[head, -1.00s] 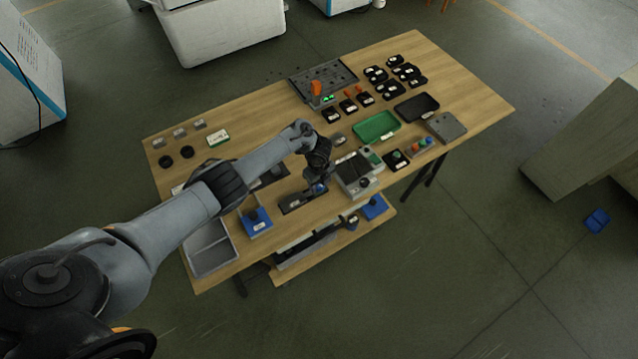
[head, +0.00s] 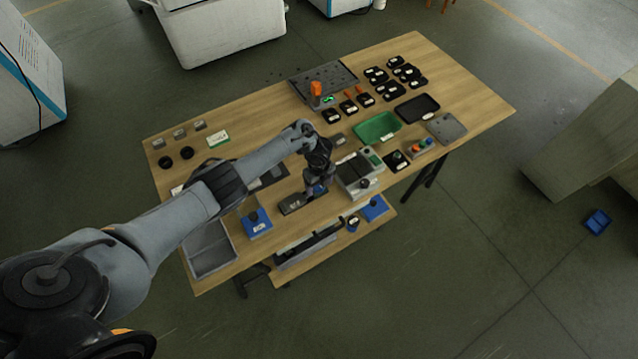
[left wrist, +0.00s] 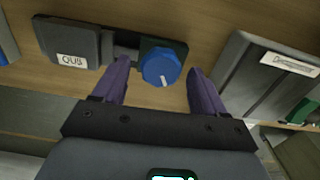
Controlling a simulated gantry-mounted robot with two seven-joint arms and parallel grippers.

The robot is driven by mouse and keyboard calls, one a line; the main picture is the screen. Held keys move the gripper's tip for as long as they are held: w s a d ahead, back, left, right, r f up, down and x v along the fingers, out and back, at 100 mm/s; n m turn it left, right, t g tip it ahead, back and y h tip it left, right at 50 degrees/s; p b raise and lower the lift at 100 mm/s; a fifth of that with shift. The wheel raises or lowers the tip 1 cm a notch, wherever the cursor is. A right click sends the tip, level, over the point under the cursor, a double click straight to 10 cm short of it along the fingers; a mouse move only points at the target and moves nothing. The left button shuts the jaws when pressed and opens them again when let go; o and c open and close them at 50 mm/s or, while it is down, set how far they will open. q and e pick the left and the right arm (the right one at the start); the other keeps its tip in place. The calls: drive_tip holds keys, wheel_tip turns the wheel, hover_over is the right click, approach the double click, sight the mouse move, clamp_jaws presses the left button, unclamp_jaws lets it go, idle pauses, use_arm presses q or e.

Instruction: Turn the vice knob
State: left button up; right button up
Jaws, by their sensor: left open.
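The vice is a dark block with a white label reading "QUB" and a blue knob (left wrist: 160,66) with a white mark at its right end. In the left wrist view the vice body (left wrist: 68,44) lies left of the knob. My left gripper (left wrist: 158,75) is open, with one purple finger on each side of the knob and a visible gap to the right finger. In the head view my left gripper (head: 316,190) points down over the right end of the vice (head: 291,204) and hides much of the knob. My right gripper is not in view.
A grey-and-green device (head: 356,178) stands close to the right of the vice. A blue block with a knob (head: 256,222) stands to the left. Green (head: 376,127) and black (head: 416,107) trays lie farther back. A grey bin (head: 211,251) sits at the table's left end.

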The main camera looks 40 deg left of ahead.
sight(319, 186)
use_arm(q)
wheel_tip(319, 186, up, 11)
drive_tip(key=p, duration=0.3)
idle(0.4)
drive_tip(key=shift+f, duration=0.1)
